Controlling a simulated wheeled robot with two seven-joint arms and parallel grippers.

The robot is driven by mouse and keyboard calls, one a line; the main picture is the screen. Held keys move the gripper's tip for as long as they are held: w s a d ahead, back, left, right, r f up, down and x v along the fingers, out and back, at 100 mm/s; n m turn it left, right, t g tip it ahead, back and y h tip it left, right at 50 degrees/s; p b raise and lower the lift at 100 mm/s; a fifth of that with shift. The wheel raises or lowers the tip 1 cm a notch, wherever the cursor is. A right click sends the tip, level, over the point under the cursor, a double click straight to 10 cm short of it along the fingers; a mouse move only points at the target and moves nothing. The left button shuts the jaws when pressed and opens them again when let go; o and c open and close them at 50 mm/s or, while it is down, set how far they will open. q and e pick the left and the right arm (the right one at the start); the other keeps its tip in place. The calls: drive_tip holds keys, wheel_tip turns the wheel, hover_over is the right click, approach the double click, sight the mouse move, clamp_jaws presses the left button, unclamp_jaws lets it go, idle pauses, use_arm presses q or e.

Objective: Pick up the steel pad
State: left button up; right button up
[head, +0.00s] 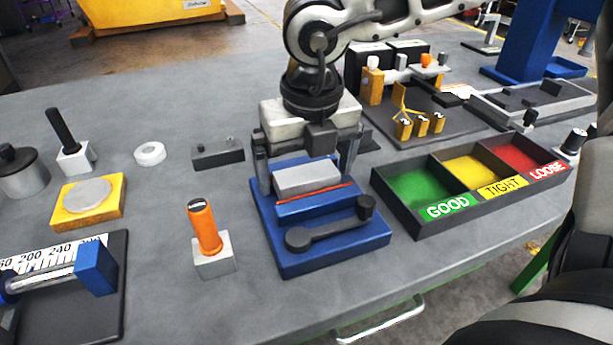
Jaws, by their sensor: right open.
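A light grey rectangular block (306,177), which looks like the steel pad, sits on the blue clamp fixture (290,262) in the middle of the head view. A thin red line runs along the fixture just in front of it. My right gripper (307,181) points down over the block from behind. Its jaws are open, with one finger on the left side of the block and one on the right. I cannot tell whether the fingers touch it. My left gripper is out of view.
A dark sorting tray (408,216) with green, yellow and red compartments stands to the right. An orange-handled tool (204,231) on a grey block stands to the left. A yellow plate (111,212) with a round grey disc lies further left. A dark board with yellow parts (448,133) is behind.

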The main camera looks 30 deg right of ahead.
drive_tip(key=shift+c, duration=0.3)
drive_tip(key=shift+r, duration=0.1)
drive_tip(key=c, duration=1.3)
